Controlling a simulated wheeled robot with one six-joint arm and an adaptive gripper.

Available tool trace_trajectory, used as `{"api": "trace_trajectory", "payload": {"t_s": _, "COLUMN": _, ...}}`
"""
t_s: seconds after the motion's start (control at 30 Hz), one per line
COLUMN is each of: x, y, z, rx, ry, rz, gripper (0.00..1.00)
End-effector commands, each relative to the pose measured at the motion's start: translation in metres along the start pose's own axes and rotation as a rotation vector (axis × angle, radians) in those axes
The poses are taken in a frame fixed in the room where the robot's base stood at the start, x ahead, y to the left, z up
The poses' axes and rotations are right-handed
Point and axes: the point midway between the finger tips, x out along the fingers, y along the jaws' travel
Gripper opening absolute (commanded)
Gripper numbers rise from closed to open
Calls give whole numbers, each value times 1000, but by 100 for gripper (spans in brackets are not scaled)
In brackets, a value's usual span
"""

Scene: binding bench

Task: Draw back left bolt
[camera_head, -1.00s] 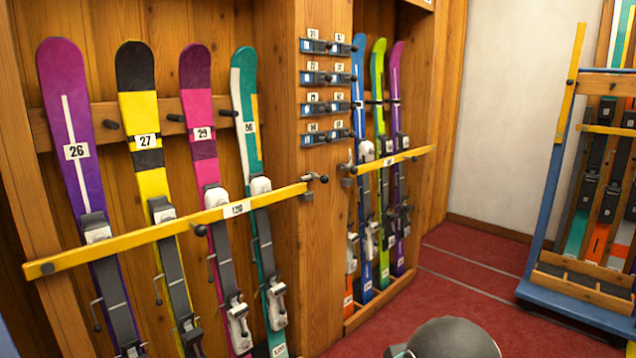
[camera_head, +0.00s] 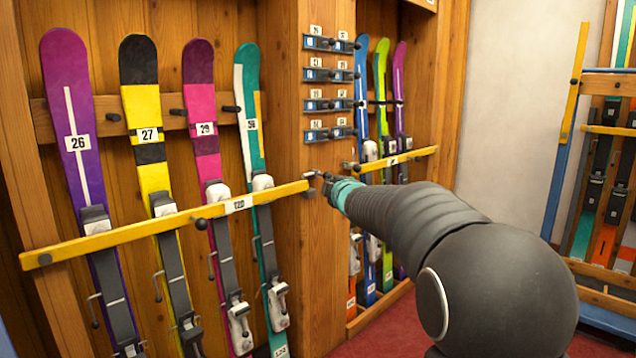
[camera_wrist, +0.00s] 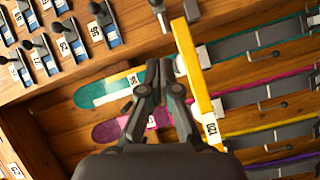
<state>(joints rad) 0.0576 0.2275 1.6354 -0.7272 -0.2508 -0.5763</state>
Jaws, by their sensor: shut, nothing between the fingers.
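The left bolt (camera_head: 309,175) is a small metal fitting at the right end of the left yellow bar (camera_head: 140,233), on the wooden post. In the wrist view it is the silvery piece (camera_wrist: 159,13) at the top edge, beside the yellow bar's end (camera_wrist: 184,30). My gripper (camera_head: 326,183) is just right of the bolt in the head view; its tips are small there and partly hidden by the arm. In the wrist view my gripper (camera_wrist: 160,77) is shut and empty, its tips apart from the bolt in the picture. I cannot tell the depth between them.
Several skis, such as the purple one (camera_head: 70,120), stand behind the left bar. A ski rack (camera_head: 590,150) stands at right.

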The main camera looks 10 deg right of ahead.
Motion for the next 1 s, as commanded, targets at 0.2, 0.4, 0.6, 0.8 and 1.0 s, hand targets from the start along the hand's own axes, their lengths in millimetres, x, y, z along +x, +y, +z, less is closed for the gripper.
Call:
{"api": "trace_trajectory", "payload": {"t_s": 0.2, "x": 32, "y": -7, "z": -6, "rx": -108, "ry": 85, "rz": 31, "gripper": 0}}
{"api": "trace_trajectory", "payload": {"t_s": 0.4, "x": 34, "y": -7, "z": -8, "rx": -120, "ry": 95, "rz": 35, "gripper": 0}}
{"api": "trace_trajectory", "payload": {"t_s": 0.6, "x": 34, "y": -7, "z": -8, "rx": -119, "ry": 94, "rz": 34, "gripper": 0}}
{"api": "trace_trajectory", "payload": {"t_s": 0.8, "x": 48, "y": -7, "z": -9, "rx": -119, "ry": 94, "rz": 33, "gripper": 0}}
{"api": "trace_trajectory", "payload": {"t_s": 1.0, "x": 79, "y": -6, "z": -12, "rx": -120, "ry": 94, "rz": 32, "gripper": 0}}
